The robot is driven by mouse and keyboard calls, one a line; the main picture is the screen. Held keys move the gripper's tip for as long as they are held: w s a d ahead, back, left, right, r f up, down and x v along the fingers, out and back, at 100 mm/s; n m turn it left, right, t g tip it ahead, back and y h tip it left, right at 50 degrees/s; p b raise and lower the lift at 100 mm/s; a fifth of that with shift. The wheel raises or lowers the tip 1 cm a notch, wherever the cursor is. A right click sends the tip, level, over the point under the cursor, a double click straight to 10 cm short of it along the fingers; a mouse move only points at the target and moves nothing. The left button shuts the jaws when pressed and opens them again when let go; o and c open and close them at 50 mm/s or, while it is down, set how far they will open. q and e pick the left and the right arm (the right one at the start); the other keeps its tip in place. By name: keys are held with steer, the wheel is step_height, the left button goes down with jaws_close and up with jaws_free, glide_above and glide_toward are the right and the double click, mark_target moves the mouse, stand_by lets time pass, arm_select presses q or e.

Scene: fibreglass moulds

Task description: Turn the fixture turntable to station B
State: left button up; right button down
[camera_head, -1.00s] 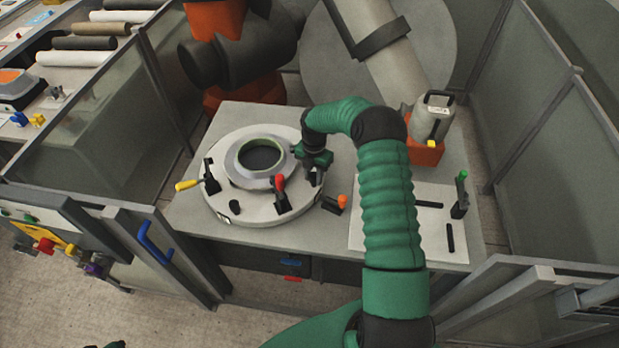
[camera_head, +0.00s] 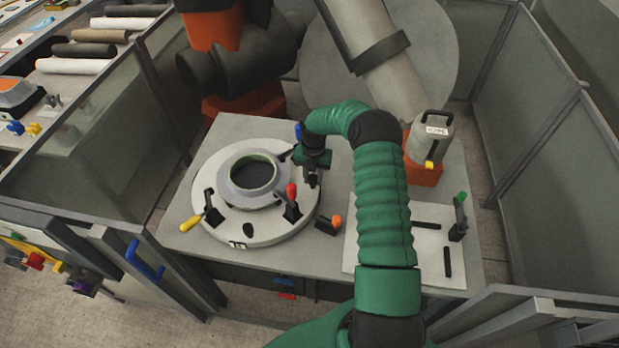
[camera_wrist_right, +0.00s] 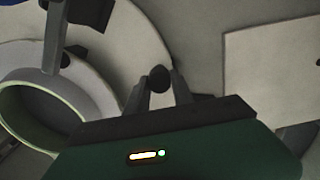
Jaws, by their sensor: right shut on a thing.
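The turntable (camera_head: 217,226) is a pale round disc on the grey bench, with a raised ring (camera_head: 230,184) in its middle. Around the ring stand clamps with a yellow handle (camera_head: 190,222), a red handle (camera_head: 291,191) and a blue handle (camera_head: 298,130). A small label (camera_head: 238,245) is on the front rim; I cannot read it. My right gripper (camera_head: 312,180) is at the disc's right edge. In the right wrist view its fingers (camera_wrist_right: 159,86) are shut on a dark round knob (camera_wrist_right: 158,76). My left gripper is out of view.
An orange-knobbed lever (camera_head: 331,223) stands close to the disc's right front. A white plate (camera_head: 400,262) with a green-handled clamp (camera_head: 459,214) lies right. A grey canister (camera_head: 428,140) on an orange block stands behind. Fence panels (camera_head: 545,150) flank the bench.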

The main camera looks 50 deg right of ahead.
steer(key=shift+d, duration=0.1)
stand_by(0.3)
steer(key=c, duration=1.1)
jaws_free()
step_height(320, 180, up, 17)
steer(key=b, duration=0.2)
steer(key=shift+f, duration=0.2)
steer(key=shift+w+d, duration=0.1)
steer(key=shift+d, duration=0.05)
steer(key=a+f+m, duration=0.1)
steer(key=a+m, duration=0.8)
steer(key=a, duration=1)
steer(key=s+a+f+m+t, duration=0.2)
steer(key=s+a+f+m, duration=0.1)
steer(key=s+a+m, duration=1)
steer(key=s+m, duration=0.1)
steer(key=m, duration=0.1)
steer(key=shift+s+f+m+t+b, duration=0.15)
steer(key=shift+s+m+t+b, duration=0.1)
steer(key=shift+m+t+b, duration=0.1)
